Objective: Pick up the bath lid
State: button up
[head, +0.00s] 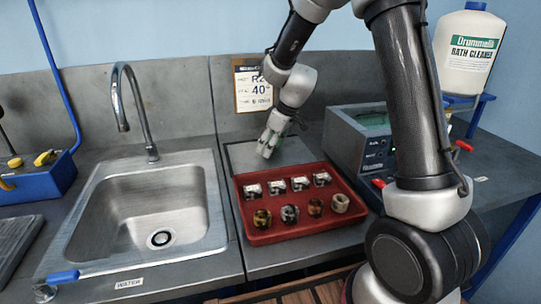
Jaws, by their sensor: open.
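My gripper (267,148) points down, behind the red tray and above a flat grey panel (241,157) on the bench. It looks empty, but the gap between its fingers is small in this view. The grey panel may be the bath lid; I cannot tell for certain, and my gripper hides part of it. I cannot tell whether the fingertips touch it. A grey box-shaped unit (345,145), with a greenish opening or window on top and controls on its front, stands to the right and is partly hidden by my arm.
A red tray (262,237) holds several small parts in two rows, close in front of my gripper. A steel sink (100,245) with a tall tap (136,100) is at the left. A white cleaner bottle (466,60) stands on a blue bracket at the back right.

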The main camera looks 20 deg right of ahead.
grip_shut()
notch_tip(320, 180, up, 14)
jog(key=shift+f, duration=0.2)
dwell(0.8)
jog(key=shift+r, duration=0.1)
